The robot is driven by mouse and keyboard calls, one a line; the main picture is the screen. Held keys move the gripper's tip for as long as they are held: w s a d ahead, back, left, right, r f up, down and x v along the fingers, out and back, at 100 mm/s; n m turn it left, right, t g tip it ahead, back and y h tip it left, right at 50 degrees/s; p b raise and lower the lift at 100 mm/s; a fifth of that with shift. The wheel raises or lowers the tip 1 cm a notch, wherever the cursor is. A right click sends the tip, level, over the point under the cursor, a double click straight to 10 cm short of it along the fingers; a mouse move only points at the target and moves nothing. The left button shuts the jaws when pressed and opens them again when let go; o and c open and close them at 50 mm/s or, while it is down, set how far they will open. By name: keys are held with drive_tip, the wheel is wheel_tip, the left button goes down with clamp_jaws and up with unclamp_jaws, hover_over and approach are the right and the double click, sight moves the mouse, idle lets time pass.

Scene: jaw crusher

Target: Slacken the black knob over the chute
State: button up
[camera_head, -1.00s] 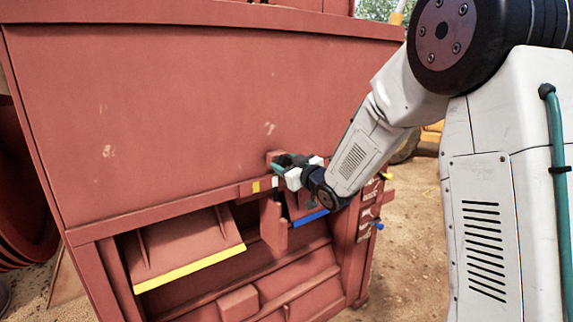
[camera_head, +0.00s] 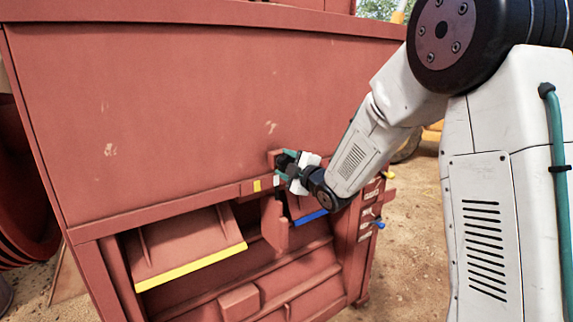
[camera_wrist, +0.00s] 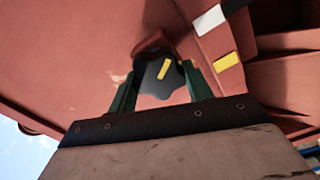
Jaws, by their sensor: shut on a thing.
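The black knob (camera_wrist: 160,80) is dark with a lobed rim and a yellow bar mark, tilted in the wrist view. It sits on a red block (camera_head: 274,158) on the front of the red machine. My gripper (camera_wrist: 160,90) has its two green fingers on either side of the knob, shut on it. In the head view my gripper (camera_head: 290,166) hides most of the knob. Below it are a flap with a blue edge (camera_head: 310,217) and, to the left, a flap with a yellow edge (camera_head: 190,266).
A red rail carries a yellow mark (camera_head: 257,186) and a white mark just right of it. A red plate (camera_head: 273,224) hangs below my gripper. A blue-tipped part (camera_head: 380,225) sticks out at the machine's right edge. Open sandy ground (camera_head: 415,240) lies to the right.

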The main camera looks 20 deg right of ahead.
drive_tip(key=n, duration=0.4)
drive_tip(key=shift+f+n, duration=0.2)
drive_tip(key=shift+n, duration=0.2)
idle(0.4)
drive_tip(key=o, duration=1)
drive_tip(key=v, duration=0.8)
drive_tip(key=shift+w, duration=0.1)
